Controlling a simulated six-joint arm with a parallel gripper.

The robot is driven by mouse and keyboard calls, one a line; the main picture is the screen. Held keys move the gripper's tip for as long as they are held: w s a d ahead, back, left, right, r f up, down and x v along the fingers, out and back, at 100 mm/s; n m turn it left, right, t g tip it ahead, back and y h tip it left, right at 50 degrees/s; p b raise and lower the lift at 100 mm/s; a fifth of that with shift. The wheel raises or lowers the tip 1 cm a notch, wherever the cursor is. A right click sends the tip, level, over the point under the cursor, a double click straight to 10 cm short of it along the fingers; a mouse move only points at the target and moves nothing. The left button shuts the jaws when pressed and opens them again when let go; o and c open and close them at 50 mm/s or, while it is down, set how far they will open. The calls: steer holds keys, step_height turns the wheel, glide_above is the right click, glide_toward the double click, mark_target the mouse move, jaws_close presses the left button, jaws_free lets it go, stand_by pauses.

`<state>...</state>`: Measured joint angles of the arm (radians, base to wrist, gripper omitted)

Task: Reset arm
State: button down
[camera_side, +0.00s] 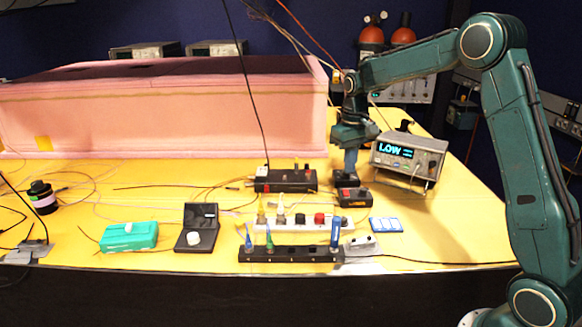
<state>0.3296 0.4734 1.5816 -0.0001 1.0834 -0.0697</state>
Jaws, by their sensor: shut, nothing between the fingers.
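My arm comes in from the right and bends over the yellow table (440,255). My gripper (350,172) points down above the right-middle of the table. Its fingers are shut, with nothing seen held between them. A small black box with a red part (352,198) sits directly below the fingertips. I cannot tell whether the fingertips touch it.
A pink foam enclosure (160,115) stands at the back left. A meter reading LOW (408,157) stands right of my gripper. A black box (285,180), a white strip (290,222) and a black rack (290,254) lie to the left and front. Loose cables cross the table.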

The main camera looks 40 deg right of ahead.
steer(key=s+a+r+n+t, duration=0.1)
steer(key=s+a+r, duration=0.3)
steer(key=s, duration=0.2)
steer(key=s+a+r+t, duration=0.2)
steer(key=s+a+r, duration=0.25)
steer(key=s, duration=0.25)
steer(key=s+a+r+n+t, duration=0.1)
steer(key=s+a+r, duration=0.2)
steer(key=s+a, duration=0.25)
steer(key=s+a+f+n+t, duration=0.1)
steer(key=s+f, duration=0.1)
steer(key=s, duration=0.7)
steer(key=shift+s+a+f+t, duration=0.2)
steer(key=shift+s+a+t, duration=0.05)
steer(key=shift+a+t, duration=0.1)
